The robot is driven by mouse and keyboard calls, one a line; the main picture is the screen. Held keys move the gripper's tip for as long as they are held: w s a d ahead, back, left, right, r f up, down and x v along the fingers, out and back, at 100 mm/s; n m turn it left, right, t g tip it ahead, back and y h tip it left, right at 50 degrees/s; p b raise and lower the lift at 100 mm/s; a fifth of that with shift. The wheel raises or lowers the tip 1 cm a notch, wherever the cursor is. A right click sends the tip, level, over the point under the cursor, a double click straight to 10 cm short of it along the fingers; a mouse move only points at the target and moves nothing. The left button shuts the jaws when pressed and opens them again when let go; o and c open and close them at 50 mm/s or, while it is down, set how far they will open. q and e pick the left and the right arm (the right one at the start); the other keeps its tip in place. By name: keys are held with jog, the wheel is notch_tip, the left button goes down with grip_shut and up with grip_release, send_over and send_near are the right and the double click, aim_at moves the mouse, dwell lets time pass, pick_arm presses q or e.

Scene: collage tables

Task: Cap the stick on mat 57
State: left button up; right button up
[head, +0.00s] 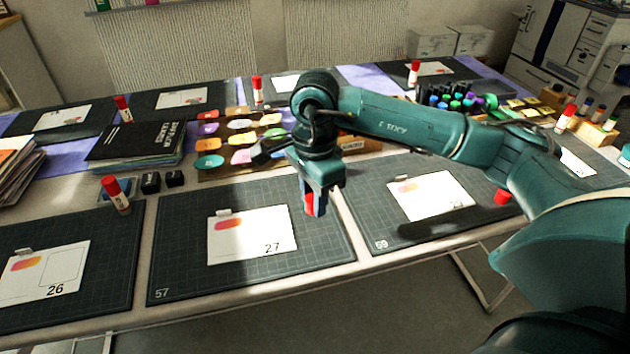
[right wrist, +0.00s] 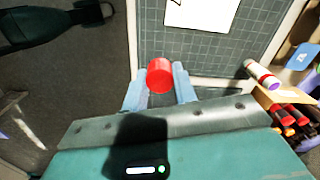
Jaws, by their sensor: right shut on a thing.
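Mat 57 (head: 175,265) is a dark gridded mat with a card marked 27 (head: 265,247) on it. My right gripper (head: 314,205) points down over the right part of this mat, shut on a red cylinder (head: 308,203). In the right wrist view the red cylinder (right wrist: 160,75) sits between the pale blue fingertips (right wrist: 160,90). I cannot tell whether it is a loose cap or has a stick body, nor whether it touches the mat. No other stick shows on mat 57. My left gripper is not in view.
A red-capped stick (head: 116,194) stands left of mat 57.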

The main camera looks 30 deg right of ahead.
jog(key=n, duration=0.4)
jog(key=a+n, duration=0.1)
jog(key=shift+r+n, duration=0.4)
jog(key=n, duration=0.4)
jog(key=a+r+n, duration=0.1)
jog(key=n, duration=0.2)
jog(key=a+n, duration=0.1)
jog(key=n, duration=0.3)
jog(key=shift+r+n, duration=0.15)
jog(key=shift+n, duration=0.15)
jog(key=shift+d, duration=0.1)
